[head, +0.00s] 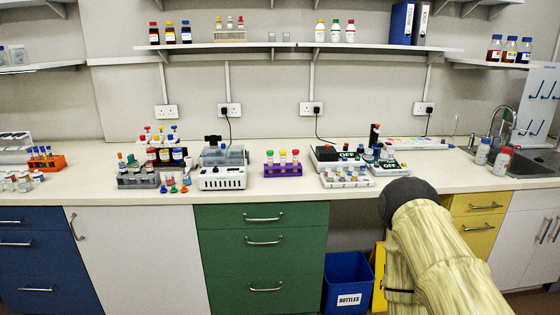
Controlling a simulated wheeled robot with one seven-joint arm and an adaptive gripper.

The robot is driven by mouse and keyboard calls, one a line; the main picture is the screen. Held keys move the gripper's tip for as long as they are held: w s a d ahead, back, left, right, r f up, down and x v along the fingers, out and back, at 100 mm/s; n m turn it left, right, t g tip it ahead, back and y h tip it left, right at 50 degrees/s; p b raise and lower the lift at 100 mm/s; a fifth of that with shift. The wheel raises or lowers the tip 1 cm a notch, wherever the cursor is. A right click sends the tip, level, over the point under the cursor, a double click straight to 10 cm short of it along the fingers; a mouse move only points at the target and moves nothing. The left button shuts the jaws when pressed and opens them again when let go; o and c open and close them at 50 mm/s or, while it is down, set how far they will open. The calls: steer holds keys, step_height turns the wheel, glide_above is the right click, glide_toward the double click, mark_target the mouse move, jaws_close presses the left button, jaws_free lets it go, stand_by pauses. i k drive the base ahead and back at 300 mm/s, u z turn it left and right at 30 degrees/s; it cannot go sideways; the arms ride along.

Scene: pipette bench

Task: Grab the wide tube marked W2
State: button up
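No label reading W2 is legible at this size, so I cannot tell which tube is W2. A purple rack (284,170) stands mid-counter and holds three upright tubes with coloured caps: green (269,156), yellow (283,156) and red (295,156). Further left, a grey rack (137,182) and a darker rack behind it hold several capped tubes. An orange rack (47,163) at the far left holds several blue-capped tubes. My arm rises at lower right in front of the counter, ending in a dark rounded joint; my gripper does not show.
A white device (222,179) stands left of the purple rack. A white tray of small items (347,181) and dark-topped devices (336,156) stand to its right. Bottles and a sink (535,165) are at far right. A blue bin (348,279) sits below. Small caps lie before the grey rack.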

mark_target(270, 159)
steer(key=z, duration=0.8)
steer(key=k, duration=1.1)
steer(key=z, duration=1.05)
steer(key=i, duration=1.75)
steer(key=u, duration=0.85)
steer(key=i, duration=1.1)
steer(key=u, duration=1)
